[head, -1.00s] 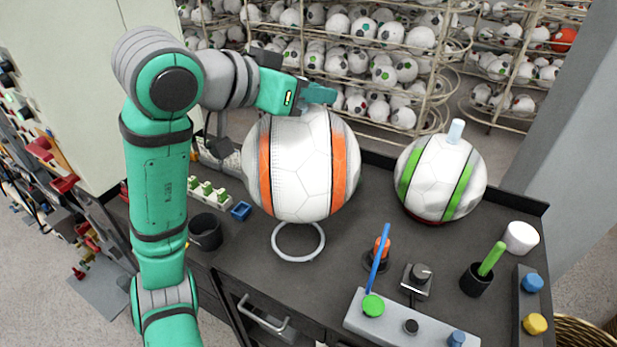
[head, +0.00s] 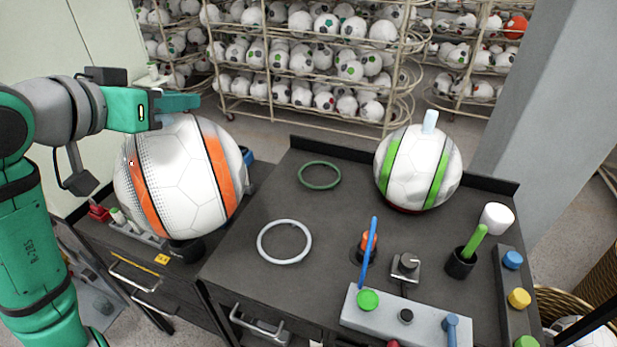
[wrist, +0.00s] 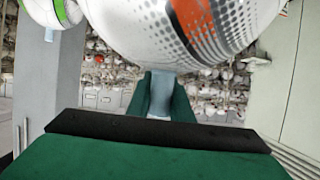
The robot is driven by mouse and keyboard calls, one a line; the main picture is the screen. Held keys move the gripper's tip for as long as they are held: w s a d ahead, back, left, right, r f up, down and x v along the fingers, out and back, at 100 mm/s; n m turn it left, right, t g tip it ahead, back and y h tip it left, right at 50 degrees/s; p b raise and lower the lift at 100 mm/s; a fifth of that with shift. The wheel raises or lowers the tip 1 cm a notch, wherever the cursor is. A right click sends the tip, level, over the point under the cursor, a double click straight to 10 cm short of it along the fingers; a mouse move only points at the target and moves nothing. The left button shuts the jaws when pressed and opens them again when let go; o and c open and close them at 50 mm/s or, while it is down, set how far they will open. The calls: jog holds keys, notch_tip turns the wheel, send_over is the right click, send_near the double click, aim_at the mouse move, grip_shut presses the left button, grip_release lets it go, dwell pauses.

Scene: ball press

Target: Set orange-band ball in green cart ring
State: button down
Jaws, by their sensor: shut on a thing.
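The orange-band ball (head: 185,180) is large and white with two orange stripes. It hangs from my gripper (head: 180,103) at the left of the head view, in front of the side counter and left of the cart top. In the wrist view my gripper (wrist: 160,95) is shut on the ball's pale stem, and the ball (wrist: 180,25) fills the top. The green ring (head: 320,175) lies empty on the dark cart top (head: 345,215), toward its back left. The ball is apart from it.
A white ring (head: 285,242) lies empty at the cart's front left. A green-band ball (head: 418,168) stands at the back right. A grey control box (head: 405,315), a knob block (head: 407,267), a dark cup (head: 462,262) and a white cup (head: 496,218) crowd the front and right.

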jog(key=w+d, duration=0.7)
jog(key=d, duration=0.5)
jog(key=w+d, duration=0.8)
jog(key=d, duration=0.3)
jog(key=w+d+f, duration=0.1)
jog(key=w+f, duration=1.1)
jog(key=w, duration=0.1)
jog(key=shift+w+d+f+m+h, duration=0.2)
jog(key=shift+w+f+m+h, duration=0.1)
jog(key=shift+w+h, duration=0.1)
jog(key=shift+s, duration=0.1)
jog(key=c, duration=1.6)
grip_release()
jog(key=shift+f, duration=0.15)
